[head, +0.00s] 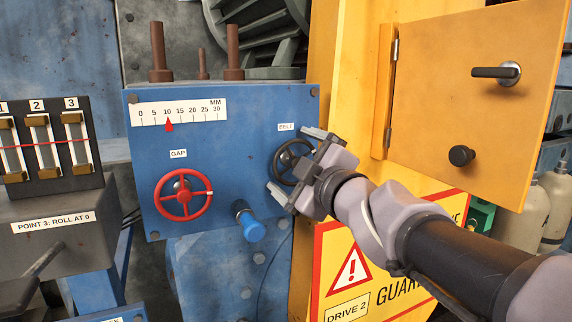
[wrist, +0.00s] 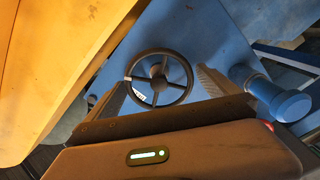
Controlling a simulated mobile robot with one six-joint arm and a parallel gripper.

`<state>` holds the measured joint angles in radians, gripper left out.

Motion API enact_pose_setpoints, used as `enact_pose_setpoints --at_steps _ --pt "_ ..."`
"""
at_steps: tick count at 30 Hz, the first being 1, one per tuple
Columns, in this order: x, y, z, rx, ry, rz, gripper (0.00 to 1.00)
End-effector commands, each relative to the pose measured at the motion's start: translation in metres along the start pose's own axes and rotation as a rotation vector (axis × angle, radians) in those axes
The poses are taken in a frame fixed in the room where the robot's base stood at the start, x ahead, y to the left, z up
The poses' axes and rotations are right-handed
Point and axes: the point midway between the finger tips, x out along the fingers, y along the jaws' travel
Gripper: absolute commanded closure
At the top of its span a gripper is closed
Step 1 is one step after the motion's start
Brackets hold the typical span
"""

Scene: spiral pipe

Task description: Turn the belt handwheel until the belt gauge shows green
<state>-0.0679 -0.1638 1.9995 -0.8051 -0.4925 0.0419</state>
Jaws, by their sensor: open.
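The black belt handwheel (head: 289,160) is on the right of the blue panel, under a BELT label (head: 286,127). In the wrist view the handwheel (wrist: 159,77) shows whole, with spokes and a small white mark on its lower left rim. My gripper (head: 299,165) is in front of the handwheel and partly hides it in the head view. It is open, with one finger on each side of the wheel in the wrist view (wrist: 160,88). I cannot tell whether the fingers touch the rim. I cannot make out a belt gauge in either view.
A red GAP handwheel (head: 183,194) sits left on the panel, below a millimetre scale (head: 178,113) with a red pointer near 10. A blue knob (head: 249,225) sticks out below the belt handwheel. A yellow cabinet door (head: 480,90) stands open at right, above a guard sign (head: 350,270).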

Motion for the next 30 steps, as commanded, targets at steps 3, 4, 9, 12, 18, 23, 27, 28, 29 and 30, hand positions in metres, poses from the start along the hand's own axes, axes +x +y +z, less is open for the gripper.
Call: enact_pose_setpoints --at_steps 3,4,9,12,18,23,27,28,29,30 --pt "-0.011 0.002 -0.001 -0.002 0.0 0.002 0.0" --pt "-0.017 0.002 -0.001 -0.002 0.0 0.002 0.0" --pt "-0.063 0.004 -0.002 -0.002 -0.002 0.004 0.0" --pt "-0.094 0.005 -0.002 -0.003 -0.003 0.005 0.0" --pt "-0.147 0.004 -0.001 -0.003 -0.004 0.005 0.0" --pt "-0.17 0.002 0.0 -0.002 -0.002 0.003 0.0" --pt "-0.174 0.0 0.0 0.0 -0.001 -0.001 0.0" --pt "-0.174 0.0 0.0 0.0 0.0 -0.001 0.0" --pt "-0.174 0.0 0.0 0.0 0.0 -0.001 0.0" --pt "-0.174 0.0 0.0 0.0 0.0 -0.001 0.0"
